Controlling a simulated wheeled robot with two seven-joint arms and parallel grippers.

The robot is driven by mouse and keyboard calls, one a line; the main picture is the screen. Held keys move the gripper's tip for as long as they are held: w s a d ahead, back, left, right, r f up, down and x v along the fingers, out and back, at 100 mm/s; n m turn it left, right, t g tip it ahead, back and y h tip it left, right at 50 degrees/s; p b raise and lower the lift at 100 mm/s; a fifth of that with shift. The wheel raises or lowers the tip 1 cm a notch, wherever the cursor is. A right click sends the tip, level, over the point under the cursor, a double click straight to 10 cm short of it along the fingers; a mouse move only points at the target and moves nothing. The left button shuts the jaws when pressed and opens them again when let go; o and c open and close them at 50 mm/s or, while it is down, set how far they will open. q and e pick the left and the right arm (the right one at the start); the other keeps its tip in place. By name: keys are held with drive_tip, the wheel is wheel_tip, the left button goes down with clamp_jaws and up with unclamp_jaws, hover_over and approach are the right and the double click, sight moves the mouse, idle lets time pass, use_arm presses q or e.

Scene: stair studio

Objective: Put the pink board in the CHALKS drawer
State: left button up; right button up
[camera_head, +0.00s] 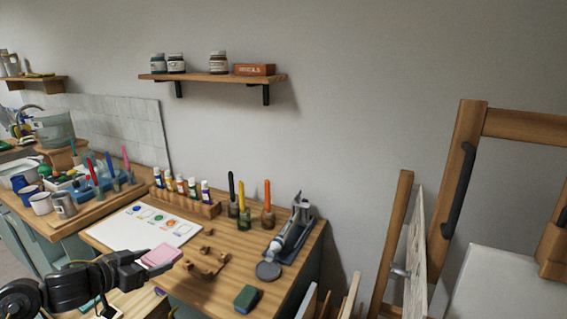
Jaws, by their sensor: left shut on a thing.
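The pink board (163,254) is a small flat pink block at the lower left. My left gripper (143,263) comes in from the left and is shut on its near left end. It holds the board in front of the wooden table, over the lower left of the tabletop in the picture. Below the gripper, a light wood surface (143,304) with small coloured items shows, perhaps an open drawer. I see no CHALKS label on it, and my arm hides part of it. My right gripper is not in view.
The wooden table (221,291) holds a white paint sheet (128,222), a rack of paint bottles (186,204), a green block (247,298) and a metal tool (292,231). An easel (463,165) stands at the right. A wall shelf (212,78) holds jars and a labelled box.

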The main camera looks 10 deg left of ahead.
use_arm(q)
drive_tip(key=s+d+m+g+h, duration=0.2)
drive_tip(key=s+d, duration=0.3)
drive_tip(key=d, duration=0.4)
drive_tip(key=s+d+m+g+h, duration=0.2)
drive_tip(key=s+d, duration=0.4)
drive_tip(key=d, duration=0.3)
drive_tip(key=shift+d+f+m+g+h, duration=0.2)
drive_tip(key=shift+m+g+h, duration=0.1)
drive_tip(key=shift+m+h, duration=0.75)
drive_tip(key=shift+s+a, duration=0.1)
drive_tip(key=w+a+n+t+y, duration=0.1)
drive_tip(key=w+a+n+y, duration=0.1)
drive_tip(key=w+a, duration=0.2)
drive_tip(key=w+a+n+t+y, duration=0.2)
drive_tip(key=w+a, duration=0.2)
drive_tip(key=a, duration=0.5)
drive_tip(key=w+a+n+t+y, duration=0.2)
drive_tip(key=w+a, duration=0.2)
drive_tip(key=a, duration=0.2)
drive_tip(key=shift+a+r+n+y, duration=0.2)
drive_tip(key=shift+r+n+y, duration=0.15)
drive_tip(key=shift+r, duration=0.05)
